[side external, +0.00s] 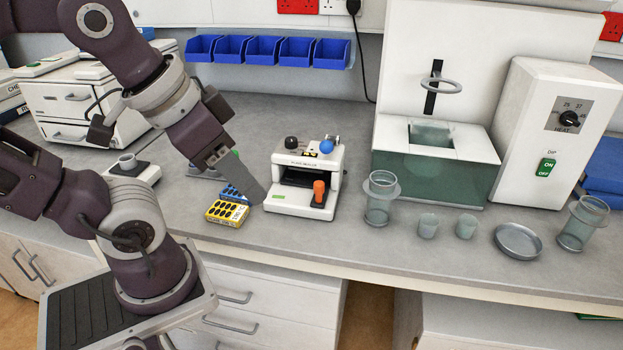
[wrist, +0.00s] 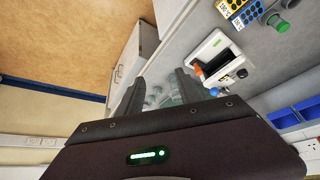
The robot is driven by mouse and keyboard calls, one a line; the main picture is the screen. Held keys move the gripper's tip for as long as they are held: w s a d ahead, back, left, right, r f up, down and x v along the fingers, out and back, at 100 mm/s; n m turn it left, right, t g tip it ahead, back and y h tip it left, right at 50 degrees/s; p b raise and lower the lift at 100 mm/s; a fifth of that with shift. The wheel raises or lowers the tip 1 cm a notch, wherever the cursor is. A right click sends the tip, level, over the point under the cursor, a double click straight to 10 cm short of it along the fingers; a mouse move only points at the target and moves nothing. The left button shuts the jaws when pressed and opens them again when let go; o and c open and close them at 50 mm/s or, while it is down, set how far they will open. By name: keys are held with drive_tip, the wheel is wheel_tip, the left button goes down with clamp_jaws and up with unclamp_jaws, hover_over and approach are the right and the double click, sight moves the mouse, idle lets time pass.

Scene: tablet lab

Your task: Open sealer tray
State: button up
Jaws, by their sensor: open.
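The sealer (side external: 305,178) is a small white machine on the grey bench, with a dark front slot, a black knob and a blue knob on top. Its orange handle (side external: 319,192) stands at the front right of the slot, where the tray is; how far the tray is out I cannot tell. In the wrist view the sealer (wrist: 222,50) lies right of my fingers, with the orange handle (wrist: 198,71) on its near side. My gripper (side external: 254,192) is left of the sealer in the side view, apart from the handle. In the wrist view my gripper (wrist: 160,77) is open and empty.
Yellow (side external: 227,212) and blue (side external: 235,194) blister-like blocks lie close under my gripper. A clear cylinder (side external: 379,205) and small beakers (side external: 428,226) stand right of the sealer, before a green-glass bath (side external: 435,172). The bench front before the sealer is clear.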

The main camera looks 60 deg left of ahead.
drive_tip(key=w+a+g, duration=0.2)
drive_tip(key=w, duration=0.5)
drive_tip(key=n+g, duration=0.2)
drive_tip(key=g, duration=0.2)
hover_over(319, 183)
wheel_tip(319, 183, down, 8)
wheel_tip(319, 183, down, 7)
drive_tip(key=shift+f, duration=0.1)
clamp_jaws()
